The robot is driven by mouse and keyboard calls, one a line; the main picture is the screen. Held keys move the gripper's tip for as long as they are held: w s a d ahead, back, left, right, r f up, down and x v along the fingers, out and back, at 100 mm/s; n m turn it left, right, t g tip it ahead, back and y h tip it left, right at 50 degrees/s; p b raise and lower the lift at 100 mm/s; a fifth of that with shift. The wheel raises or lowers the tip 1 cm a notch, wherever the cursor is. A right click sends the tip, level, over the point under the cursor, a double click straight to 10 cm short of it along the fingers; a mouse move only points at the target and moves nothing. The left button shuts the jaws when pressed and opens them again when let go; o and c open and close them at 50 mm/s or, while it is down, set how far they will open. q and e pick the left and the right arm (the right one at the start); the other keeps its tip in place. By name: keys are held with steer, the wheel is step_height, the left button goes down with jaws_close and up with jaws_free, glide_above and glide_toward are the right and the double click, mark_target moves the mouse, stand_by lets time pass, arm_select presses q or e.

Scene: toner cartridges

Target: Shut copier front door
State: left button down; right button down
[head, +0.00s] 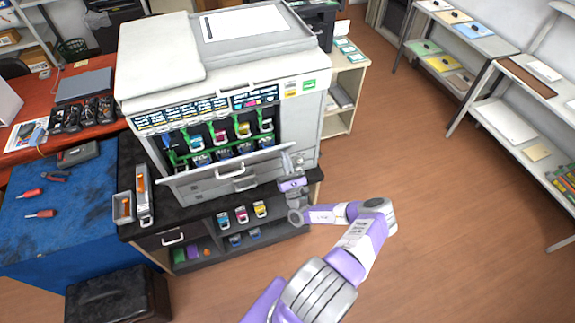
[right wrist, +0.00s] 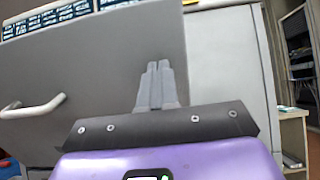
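The white copier (head: 215,65) stands on a dark-topped cabinet. Its front door (head: 205,181) is a grey panel that hangs tilted outward, partly open, below the row of toner cartridges (head: 220,137). The door's handle (head: 231,172) is on its outer face. My right gripper (head: 287,160) is at the door's right end. In the right wrist view, the fingers (right wrist: 156,84) are together with nothing between them, in front of the door's grey face (right wrist: 100,65); I cannot tell whether they touch it. The handle (right wrist: 35,108) is to their left. My left gripper is out of view.
A blue work table (head: 40,240) with tools is at the left, and a black case (head: 118,297) is in front. The floor (head: 440,230) to the right is clear.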

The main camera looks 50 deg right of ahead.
steer(key=shift+s, duration=0.1)
steer(key=x, duration=0.4)
steer(key=f+x, duration=0.1)
steer(key=x, duration=0.1)
steer(key=shift+w+d+r+p, duration=0.25)
steer(key=shift+w+p, duration=0.1)
steer(key=shift+w, duration=0.1)
steer(key=shift+w+d+b, duration=0.85)
steer(key=shift+w+d, duration=0.35)
steer(key=shift+w, duration=0.8)
steer(key=s+a+p, duration=0.1)
steer(key=s+p, duration=0.1)
steer(key=s+a+r+p, duration=0.1)
steer(key=p, duration=0.1)
steer(key=shift+s+r, duration=0.15)
steer(key=shift+s, duration=0.2)
steer(key=s+a+p, duration=0.2)
steer(key=s+a, duration=0.1)
steer(key=s, duration=0.2)
steer(key=shift+a+f+p, duration=0.15)
steer(key=shift+f+p, duration=0.15)
steer(key=shift+p, duration=0.05)
